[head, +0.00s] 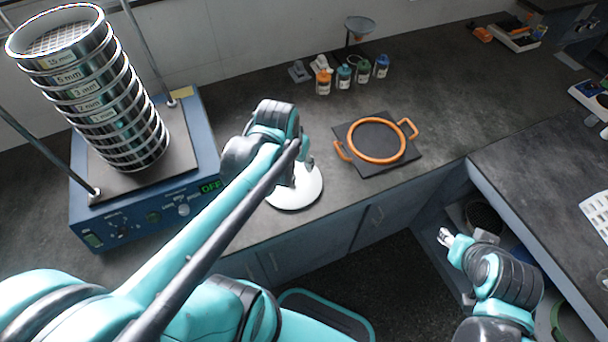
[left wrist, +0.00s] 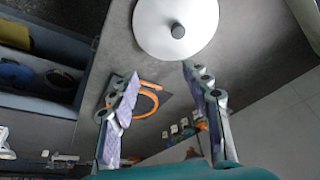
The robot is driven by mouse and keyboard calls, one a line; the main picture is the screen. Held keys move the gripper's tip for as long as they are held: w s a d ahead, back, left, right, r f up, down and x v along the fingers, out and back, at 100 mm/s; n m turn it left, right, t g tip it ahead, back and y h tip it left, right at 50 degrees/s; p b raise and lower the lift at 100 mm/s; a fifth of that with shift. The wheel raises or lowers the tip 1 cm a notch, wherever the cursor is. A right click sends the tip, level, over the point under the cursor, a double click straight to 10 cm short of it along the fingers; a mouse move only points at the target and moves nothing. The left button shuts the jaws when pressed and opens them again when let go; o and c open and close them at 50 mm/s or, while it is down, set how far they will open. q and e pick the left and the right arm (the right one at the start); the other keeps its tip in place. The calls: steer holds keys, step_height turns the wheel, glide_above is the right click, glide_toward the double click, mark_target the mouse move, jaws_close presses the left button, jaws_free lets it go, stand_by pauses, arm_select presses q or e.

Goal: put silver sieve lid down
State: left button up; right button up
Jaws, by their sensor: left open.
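The silver sieve lid (head: 300,197) lies flat on the dark counter near its front edge, partly hidden behind my left arm in the head view. In the left wrist view the lid (left wrist: 160,20) shows as a pale disc with a dark round knob (left wrist: 178,31). My left gripper (left wrist: 161,72) is open, its two fingers apart and empty, with the lid beyond the fingertips. In the head view the left gripper (head: 308,164) is just above the lid, mostly hidden by its own wrist. My right gripper (head: 446,238) hangs past the counter's front edge, away from the lid; its jaw state is unclear.
A tall sieve stack (head: 100,95) stands on the blue shaker (head: 130,226) at left, between metal rods. An orange-handled ring (head: 352,148) lies on a dark mat (head: 372,170) right of the lid. Several small bottles (head: 343,76) stand behind. Counter around the lid is clear.

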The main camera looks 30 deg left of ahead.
arm_select(q)
steer(key=s+d+r+t, duration=0.3)
steer(key=s+d, duration=0.2)
steer(key=shift+s+d+m, duration=0.2)
steer(key=shift+s+m, duration=0.1)
steer(key=shift+s, duration=0.05)
